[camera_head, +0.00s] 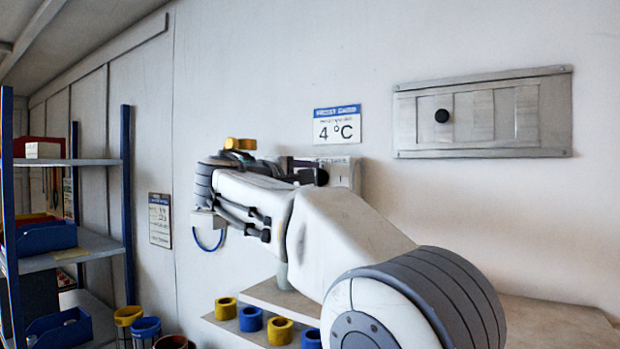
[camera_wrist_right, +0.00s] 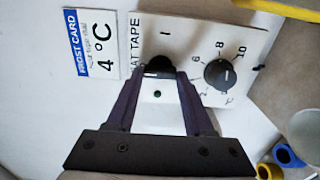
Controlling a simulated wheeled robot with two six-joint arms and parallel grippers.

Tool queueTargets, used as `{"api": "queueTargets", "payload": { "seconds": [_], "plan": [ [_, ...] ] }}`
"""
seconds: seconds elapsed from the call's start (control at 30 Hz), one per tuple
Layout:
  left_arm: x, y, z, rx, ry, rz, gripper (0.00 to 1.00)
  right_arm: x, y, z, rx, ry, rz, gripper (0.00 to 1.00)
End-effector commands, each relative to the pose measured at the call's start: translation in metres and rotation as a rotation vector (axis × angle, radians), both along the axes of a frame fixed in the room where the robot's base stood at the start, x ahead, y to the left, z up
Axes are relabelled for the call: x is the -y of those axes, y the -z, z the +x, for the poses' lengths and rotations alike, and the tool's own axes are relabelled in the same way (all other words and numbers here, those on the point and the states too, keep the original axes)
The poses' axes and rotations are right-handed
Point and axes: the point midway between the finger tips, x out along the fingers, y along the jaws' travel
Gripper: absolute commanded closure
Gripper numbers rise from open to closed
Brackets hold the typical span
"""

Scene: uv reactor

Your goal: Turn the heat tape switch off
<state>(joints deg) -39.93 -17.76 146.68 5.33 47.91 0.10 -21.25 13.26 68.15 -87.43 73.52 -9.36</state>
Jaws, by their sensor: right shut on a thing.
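The heat tape panel (camera_wrist_right: 190,40) is a white plate on the wall, marked "AT TAPE", with an "I" mark above the switch. The black switch (camera_wrist_right: 159,67) sits between the fingertips of my right gripper (camera_wrist_right: 160,76), which is shut on it. The fingers hide much of the switch, so I cannot tell its setting. A black dial (camera_wrist_right: 219,74) with a numbered °C scale is beside it, apart from the fingers. In the head view the panel (camera_head: 342,172) is partly hidden by my right gripper (camera_head: 318,174). My left gripper is not in view.
A frost card (camera_head: 337,124) reading 4 °C hangs just above the panel. A grey wall hatch (camera_head: 500,112) with a black knob is at right. A blue shelf rack (camera_head: 125,200) stands at left. Yellow and blue cups (camera_head: 280,330) stand on a low ledge below my right arm.

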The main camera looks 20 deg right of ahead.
Motion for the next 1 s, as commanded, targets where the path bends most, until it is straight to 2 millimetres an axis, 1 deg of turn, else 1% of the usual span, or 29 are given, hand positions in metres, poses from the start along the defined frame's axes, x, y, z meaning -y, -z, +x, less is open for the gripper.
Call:
{"api": "queueTargets", "payload": {
  "seconds": [0.43, 0.47, 0.5, 0.53, 0.87, 1.0],
  "plan": [
    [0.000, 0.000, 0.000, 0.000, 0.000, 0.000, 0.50, -0.001, 0.000, 0.001, -0.009, -0.002, -0.007, 1.00],
    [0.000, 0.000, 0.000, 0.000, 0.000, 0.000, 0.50, -0.001, 0.000, 0.001, -0.009, -0.002, -0.007, 0.36],
    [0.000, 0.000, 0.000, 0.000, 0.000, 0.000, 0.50, -0.001, 0.000, 0.001, -0.009, -0.002, -0.007, 0.21],
    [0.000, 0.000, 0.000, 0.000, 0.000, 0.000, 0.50, -0.001, 0.000, 0.001, -0.009, -0.002, -0.007, 0.18],
    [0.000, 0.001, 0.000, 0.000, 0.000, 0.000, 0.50, -0.002, 0.001, -0.001, -0.007, -0.002, -0.006, 0.18],
    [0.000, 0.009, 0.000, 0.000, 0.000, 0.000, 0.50, -0.015, 0.003, -0.010, -0.005, -0.005, -0.005, 0.18]
  ]
}}
